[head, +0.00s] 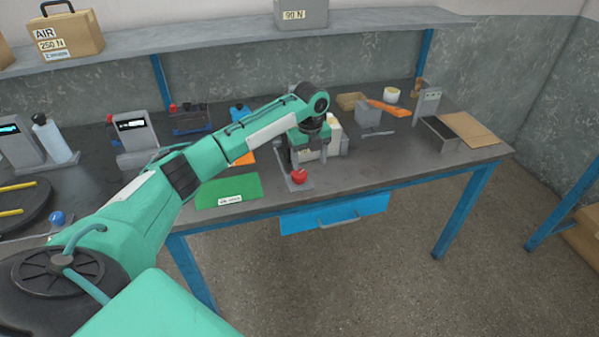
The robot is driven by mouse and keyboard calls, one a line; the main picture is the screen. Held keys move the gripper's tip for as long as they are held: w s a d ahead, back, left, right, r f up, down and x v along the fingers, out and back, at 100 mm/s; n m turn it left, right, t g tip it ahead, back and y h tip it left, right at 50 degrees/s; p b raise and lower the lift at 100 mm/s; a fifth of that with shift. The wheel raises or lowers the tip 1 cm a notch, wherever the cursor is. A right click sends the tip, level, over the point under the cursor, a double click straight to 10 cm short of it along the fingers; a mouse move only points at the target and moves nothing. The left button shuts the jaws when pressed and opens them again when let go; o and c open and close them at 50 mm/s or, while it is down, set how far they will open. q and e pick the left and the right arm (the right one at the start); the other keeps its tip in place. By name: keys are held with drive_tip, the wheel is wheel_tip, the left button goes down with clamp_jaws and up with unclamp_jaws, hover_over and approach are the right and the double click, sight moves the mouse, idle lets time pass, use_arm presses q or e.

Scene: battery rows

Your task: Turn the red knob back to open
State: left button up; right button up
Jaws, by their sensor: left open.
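A round red knob (298,176) sits on a small grey plate near the front edge of the dark bench (350,180). My left gripper (309,158) points down over the bench just behind the knob. Its two fingers are apart, and it appears to hold nothing. In the picture one finger ends close to the knob's top; I cannot tell if they touch. A white and grey device (334,135) is partly hidden behind the gripper. My right gripper is not in view.
A green mat (229,191) lies left of the knob. A grey block (368,118), an orange tool (388,107) and a brown board (468,129) are to the right. A blue drawer (335,213) is under the front edge. Bench right of the knob is clear.

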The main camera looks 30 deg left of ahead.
use_arm(q)
wheel_tip(320, 180, up, 6)
drive_tip(key=m, duration=0.1)
hover_over(300, 173)
wheel_tip(300, 173, down, 13)
drive_tip(key=shift+s+r+p, duration=0.1)
drive_tip(key=shift+s+p, duration=0.05)
drive_tip(key=shift+p, duration=0.6)
drive_tip(key=shift+f, duration=0.4)
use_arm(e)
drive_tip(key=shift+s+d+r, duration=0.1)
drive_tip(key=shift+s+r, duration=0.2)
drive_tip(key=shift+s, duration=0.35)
